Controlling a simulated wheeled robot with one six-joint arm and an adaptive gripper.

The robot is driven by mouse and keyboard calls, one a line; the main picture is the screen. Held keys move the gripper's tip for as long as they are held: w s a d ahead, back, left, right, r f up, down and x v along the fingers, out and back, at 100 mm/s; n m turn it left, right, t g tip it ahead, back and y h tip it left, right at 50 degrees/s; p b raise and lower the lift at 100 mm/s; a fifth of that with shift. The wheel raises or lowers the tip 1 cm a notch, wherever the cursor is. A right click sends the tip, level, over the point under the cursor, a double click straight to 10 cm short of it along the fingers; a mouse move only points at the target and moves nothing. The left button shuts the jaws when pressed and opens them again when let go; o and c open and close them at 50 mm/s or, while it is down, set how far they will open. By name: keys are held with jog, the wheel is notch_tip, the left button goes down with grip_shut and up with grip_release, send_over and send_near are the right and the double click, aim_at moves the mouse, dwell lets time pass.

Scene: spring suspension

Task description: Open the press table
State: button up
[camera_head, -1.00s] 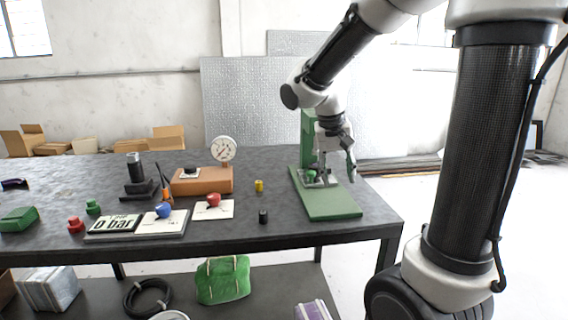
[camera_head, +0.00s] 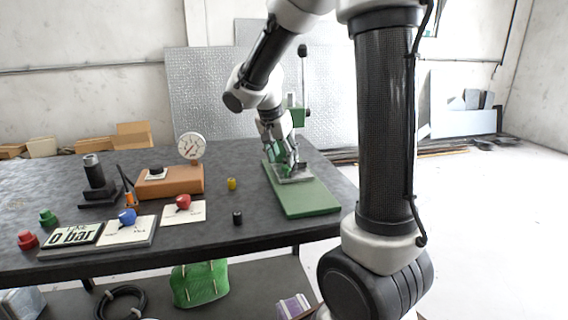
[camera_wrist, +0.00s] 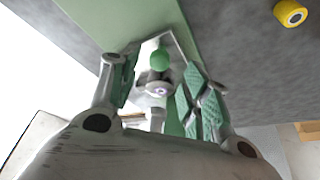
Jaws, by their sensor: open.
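The green press stands at the right end of the table, with a flat green base (camera_head: 306,202) and an upright lever with a black knob (camera_head: 302,50). A small metal table plate (camera_head: 294,178) sits on the base. My gripper (camera_head: 291,163) is over this plate, in front of the press column, and hides much of it. In the wrist view my gripper (camera_wrist: 160,85) is open, its green-padded fingers on either side of a green ball knob (camera_wrist: 160,60) on the metal fixture. I cannot tell whether the fingers touch anything.
A yellow cap (camera_head: 232,184) and a black cap (camera_head: 237,217) lie left of the press. A gauge (camera_head: 191,147) on an orange block (camera_head: 171,183) and several coloured knobs stand farther left.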

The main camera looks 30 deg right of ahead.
aim_at(286, 166)
jog(key=shift+x, duration=1.85)
jog(key=shift+c, duration=0.4)
grip_shut()
